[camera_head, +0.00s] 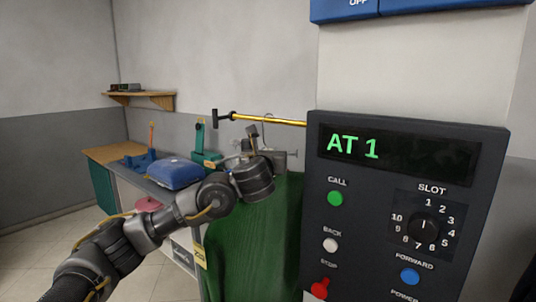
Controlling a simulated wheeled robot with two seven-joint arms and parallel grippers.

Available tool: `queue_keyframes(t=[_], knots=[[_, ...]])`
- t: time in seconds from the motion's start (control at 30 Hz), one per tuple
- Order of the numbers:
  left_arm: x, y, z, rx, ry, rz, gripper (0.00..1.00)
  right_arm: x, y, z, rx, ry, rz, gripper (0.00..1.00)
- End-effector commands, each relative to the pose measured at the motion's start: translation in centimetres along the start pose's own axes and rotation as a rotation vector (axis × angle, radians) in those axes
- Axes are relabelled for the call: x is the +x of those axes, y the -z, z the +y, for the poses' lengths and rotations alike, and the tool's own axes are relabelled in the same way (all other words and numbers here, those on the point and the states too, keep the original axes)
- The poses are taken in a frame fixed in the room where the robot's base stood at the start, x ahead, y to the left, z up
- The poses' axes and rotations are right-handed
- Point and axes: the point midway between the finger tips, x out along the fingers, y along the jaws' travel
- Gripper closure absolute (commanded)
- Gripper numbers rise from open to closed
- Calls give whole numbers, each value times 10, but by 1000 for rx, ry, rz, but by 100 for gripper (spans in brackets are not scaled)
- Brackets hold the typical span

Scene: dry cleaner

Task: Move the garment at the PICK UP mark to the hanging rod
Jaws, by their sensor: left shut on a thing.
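A long green garment (250,240) hangs below my left gripper, with a yellow tag (200,256) at its left edge. Its thin hanger hook (267,119) shows at the yellow rod (285,121); I cannot tell whether it rests on the rod or passes in front of or behind it. My left gripper (268,156) is shut on the garment's hanger at the top of the garment; the fingertips are hard to make out. No PICK UP mark shows. My right gripper is not in view.
A dark control panel (400,275) fills the right, reading "AT 1", with buttons and a slot dial (424,226); it hides the rod's right end and the garment's right edge. A counter (112,153) with a folded blue item (174,172) stands behind. Floor is clear at lower left.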

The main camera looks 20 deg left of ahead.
Motion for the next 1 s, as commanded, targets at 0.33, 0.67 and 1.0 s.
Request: queue_keyframes(t=[0.33,0.67,1.0], knots=[[0,0,0,-3,0,-2,100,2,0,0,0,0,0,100],[0,2,0,-1,1,-2,100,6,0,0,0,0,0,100],[0,3,0,-2,1,-2,100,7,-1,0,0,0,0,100]])
